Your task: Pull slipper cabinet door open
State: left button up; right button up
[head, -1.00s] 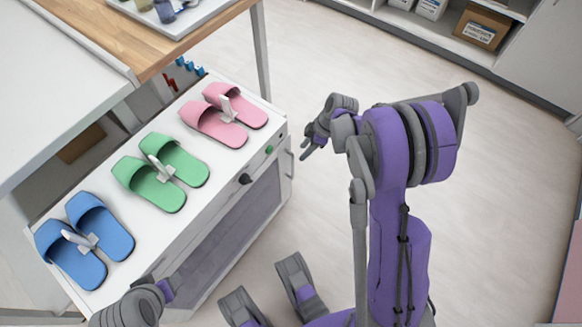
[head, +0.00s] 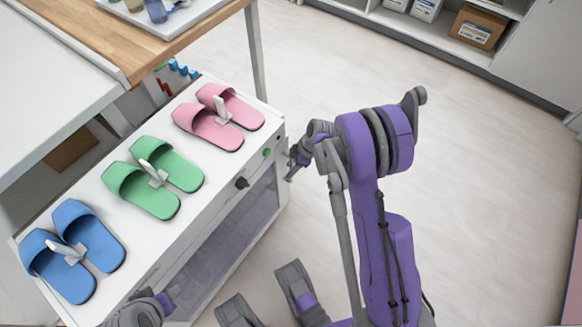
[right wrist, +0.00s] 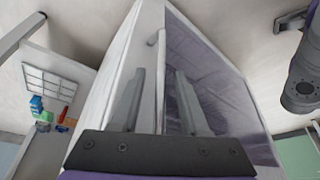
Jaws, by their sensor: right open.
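The white slipper cabinet (head: 150,262) stands at the left in the head view, with a dark tinted door (head: 235,228) on its front that looks closed. My right gripper (head: 291,163) is at the far end of this front, close to the door's edge. In the right wrist view my right gripper (right wrist: 157,105) is open, and a pale bar-shaped handle (right wrist: 160,65) on the door (right wrist: 205,65) shows between its fingers. Whether the fingers touch it, I cannot tell. My left gripper (head: 168,300) is near the cabinet's near end; its jaws are unclear.
Blue slippers (head: 75,248), green slippers (head: 155,178) and pink slippers (head: 220,117) lie on the cabinet top. A wooden-topped table (head: 165,40) stands behind it. Shelves with boxes (head: 477,27) line the back. The floor (head: 480,170) to the right is clear.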

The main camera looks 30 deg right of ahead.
grip_shut()
dwell(1.4)
